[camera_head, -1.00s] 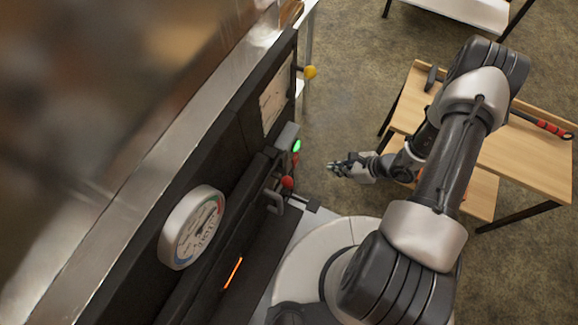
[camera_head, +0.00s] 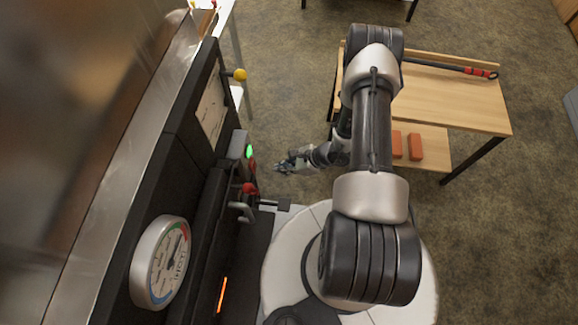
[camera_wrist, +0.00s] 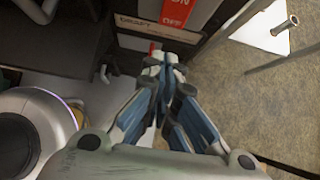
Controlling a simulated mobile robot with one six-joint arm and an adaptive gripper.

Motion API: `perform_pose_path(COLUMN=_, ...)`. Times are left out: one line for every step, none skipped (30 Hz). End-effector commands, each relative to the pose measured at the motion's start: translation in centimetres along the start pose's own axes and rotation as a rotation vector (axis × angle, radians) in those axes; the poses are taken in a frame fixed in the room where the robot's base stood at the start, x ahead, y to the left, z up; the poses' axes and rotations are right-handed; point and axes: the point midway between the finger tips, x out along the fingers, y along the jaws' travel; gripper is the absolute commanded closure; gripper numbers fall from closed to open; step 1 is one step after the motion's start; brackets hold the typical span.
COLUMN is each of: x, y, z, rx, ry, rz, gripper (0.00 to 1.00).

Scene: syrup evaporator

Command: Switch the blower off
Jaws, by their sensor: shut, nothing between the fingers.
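The blower's switch box (camera_head: 238,146) is a grey box on the dark front of the evaporator, with a lit green lamp (camera_head: 249,151) on it. A red plate marked ON and OFF (camera_wrist: 178,12) shows at the top of the wrist view. My gripper (camera_head: 280,167) is to the right of the box, apart from it in the head view. In the wrist view my gripper (camera_wrist: 163,68) has its fingertips together and empty, just below the ON/OFF plate. The fingers partly cover what lies behind them, and the switch lever's position cannot be made out.
A red knob (camera_head: 249,188) on a handle sits below the box, and a yellow knob (camera_head: 240,74) above it. A round gauge (camera_head: 160,262) is at lower left. A DRAFT label (camera_wrist: 133,22) is beside the plate.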

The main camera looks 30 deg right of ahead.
Motion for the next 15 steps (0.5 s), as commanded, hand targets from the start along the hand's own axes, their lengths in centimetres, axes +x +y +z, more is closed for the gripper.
perform_pose_path(x=1.4, y=0.1, z=-0.2, rx=-0.003, ry=0.000, rz=0.004, gripper=1.00)
perform_pose_path(x=2.1, y=0.1, z=-0.2, rx=-0.003, ry=0.000, rz=0.004, gripper=1.00)
perform_pose_path(x=3.0, y=0.1, z=-0.2, rx=-0.002, ry=0.000, rz=0.004, gripper=1.00)
perform_pose_path(x=3.6, y=0.1, z=-0.2, rx=-0.003, ry=0.000, rz=0.004, gripper=1.00)
perform_pose_path(x=4.1, y=0.1, z=-0.2, rx=-0.002, ry=0.000, rz=0.002, gripper=1.00)
perform_pose_path(x=4.8, y=0.1, z=0.0, rx=-0.003, ry=-0.001, rz=0.003, gripper=1.00)
perform_pose_path(x=5.1, y=0.1, z=0.6, rx=-0.004, ry=-0.001, rz=0.002, gripper=1.00)
perform_pose_path(x=5.4, y=0.0, z=0.9, rx=-0.004, ry=-0.001, rz=0.002, gripper=1.00)
perform_pose_path(x=5.8, y=0.0, z=1.3, rx=-0.004, ry=-0.001, rz=0.002, gripper=1.00)
perform_pose_path(x=6.0, y=0.0, z=1.5, rx=-0.004, ry=-0.001, rz=0.001, gripper=1.00)
perform_pose_path(x=6.3, y=0.0, z=1.8, rx=-0.004, ry=-0.001, rz=0.001, gripper=1.00)
perform_pose_path(x=6.5, y=0.0, z=2.0, rx=-0.003, ry=-0.001, rz=0.001, gripper=1.00)
perform_pose_path(x=6.7, y=0.0, z=2.1, rx=-0.002, ry=0.000, rz=0.001, gripper=1.00)
perform_pose_path(x=6.8, y=0.0, z=2.3, rx=-0.001, ry=0.000, rz=0.000, gripper=1.00)
perform_pose_path(x=7.0, y=0.0, z=2.4, rx=0.000, ry=0.000, rz=0.000, gripper=1.00)
